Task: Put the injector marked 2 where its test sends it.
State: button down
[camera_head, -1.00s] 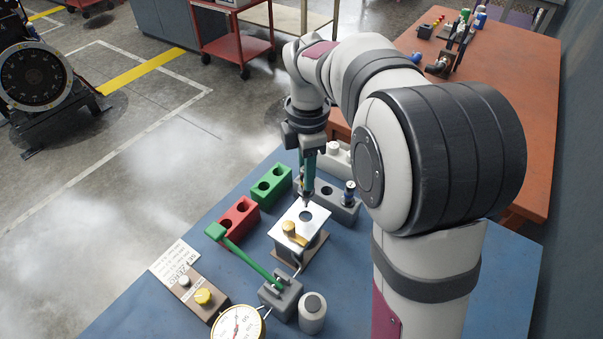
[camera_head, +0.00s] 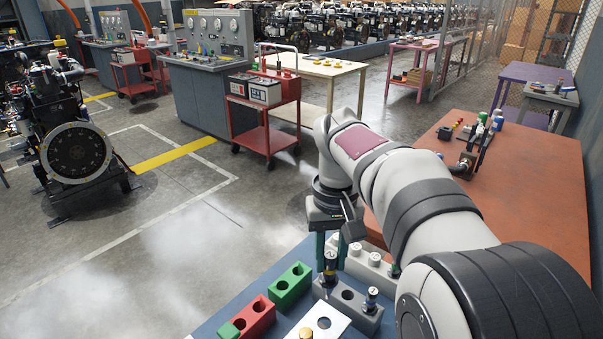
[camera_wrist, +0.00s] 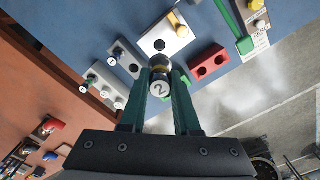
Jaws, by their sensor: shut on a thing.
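My gripper (camera_wrist: 160,78) is shut on the injector marked 2 (camera_wrist: 160,88), whose numbered white cap faces the wrist camera. In the head view my gripper (camera_head: 328,246) holds this dark injector with a yellow band (camera_head: 329,271) upright, near the left end of the grey block. The red block (camera_head: 255,317) has two holes. The green block (camera_head: 290,287) also has holes, and both blocks look free of injectors. The grey block (camera_head: 345,308) holds another injector (camera_head: 370,299) and has an open hole. The test stand's pale plate (camera_head: 332,328) is cut off in the head view.
A white block with several round caps (camera_head: 372,265) stands behind the grey block. The orange table (camera_head: 500,215) holds other parts. Floor lies open to the left.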

jog(key=w+a+f+n, duration=0.1)
jog(key=w+a+f, duration=0.3)
jog(key=w, duration=0.3)
jog(key=w+a+f, duration=0.5)
jog(key=w, duration=0.1)
notch_tip(320, 180, down, 9)
jog(key=shift+w+d+r, duration=0.2)
jog(key=shift+d, duration=0.05)
jog(key=shift+f, duration=0.15)
jog(key=shift+c, duration=1.2)
grip_release()
